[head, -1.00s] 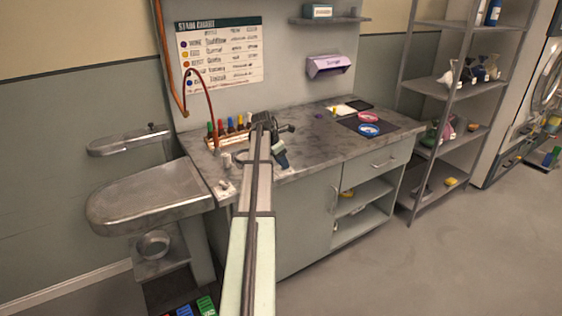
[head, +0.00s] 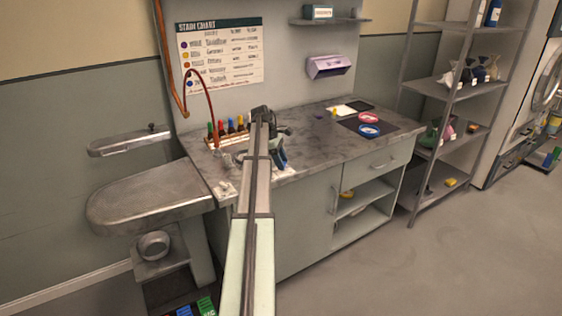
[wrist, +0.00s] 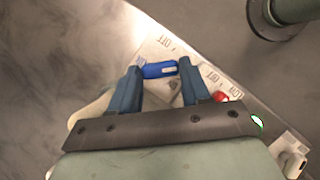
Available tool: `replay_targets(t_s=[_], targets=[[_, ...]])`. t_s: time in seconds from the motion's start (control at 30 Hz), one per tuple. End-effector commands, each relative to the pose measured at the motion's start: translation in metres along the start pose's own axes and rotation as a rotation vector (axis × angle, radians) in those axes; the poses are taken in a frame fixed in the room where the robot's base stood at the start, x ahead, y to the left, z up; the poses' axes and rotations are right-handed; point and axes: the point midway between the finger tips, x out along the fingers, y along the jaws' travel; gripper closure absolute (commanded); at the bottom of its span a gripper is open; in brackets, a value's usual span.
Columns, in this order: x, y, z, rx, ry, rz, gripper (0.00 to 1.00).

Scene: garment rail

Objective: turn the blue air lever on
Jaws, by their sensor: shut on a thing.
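The blue air lever (wrist: 159,70) lies crosswise on a pale labelled plate (wrist: 158,45) in the wrist view. The word OFF shows on the plate above it. My gripper (wrist: 158,72) is shut on the lever, with one blue-grey finger at each end of it. Part of the lever's base is hidden by the gripper body. In the head view my gripper (head: 279,155) is low at the counter's front edge, partly behind my arm.
A red knob (wrist: 220,96) sits just right of the right finger. A grey-green post (wrist: 290,8) with a dark round base stands at upper right. A rack of coloured bottles (head: 228,130) is at the counter's back left.

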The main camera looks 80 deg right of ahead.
Motion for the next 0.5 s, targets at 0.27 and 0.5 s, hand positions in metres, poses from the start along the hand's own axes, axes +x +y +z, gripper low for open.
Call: replay_targets(t_s=[0.27,0.5], targets=[[0.0000,0.0017,0.0001,0.094,0.001,-0.038,0.84],[0.0001,0.0014,0.0002,0.119,0.001,-0.049,0.84]])
